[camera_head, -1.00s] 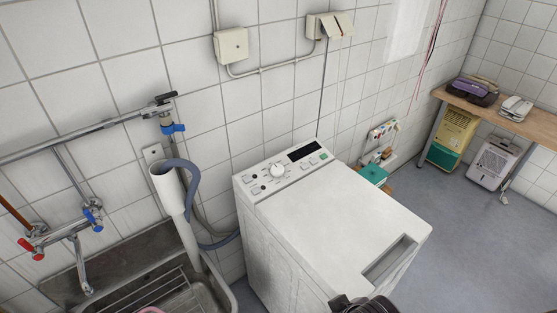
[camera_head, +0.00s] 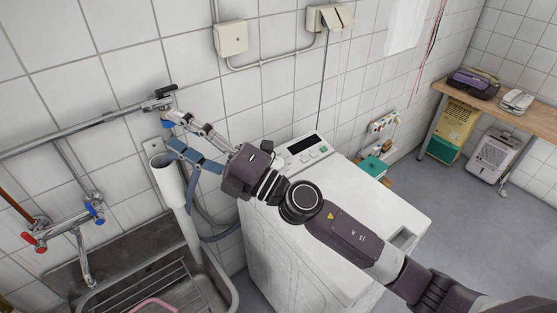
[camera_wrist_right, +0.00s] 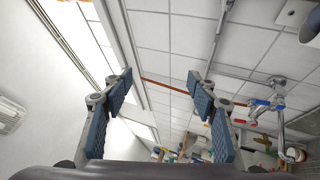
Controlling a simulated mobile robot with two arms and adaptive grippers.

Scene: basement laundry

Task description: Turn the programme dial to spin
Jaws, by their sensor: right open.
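The white top-loading washing machine (camera_head: 385,215) stands in the middle of the head view. The right part of its control panel (camera_head: 303,149), with a dark display and a green button, shows. The programme dial is hidden behind my right gripper and wrist. My right gripper (camera_head: 180,139) is open and reaches left across the machine, its fingers in front of the wall near the grey drain hose. In the right wrist view my right gripper (camera_wrist_right: 160,82) has its blue-padded fingers wide apart with nothing between them. My left gripper is not in view.
A metal sink (camera_head: 212,292) with a rack and a white standpipe (camera_head: 172,187) are at the left, close to my right gripper. Wall taps (camera_head: 62,226) are further left. A wooden bench (camera_head: 515,115) is at the far right. Open floor lies right of the machine.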

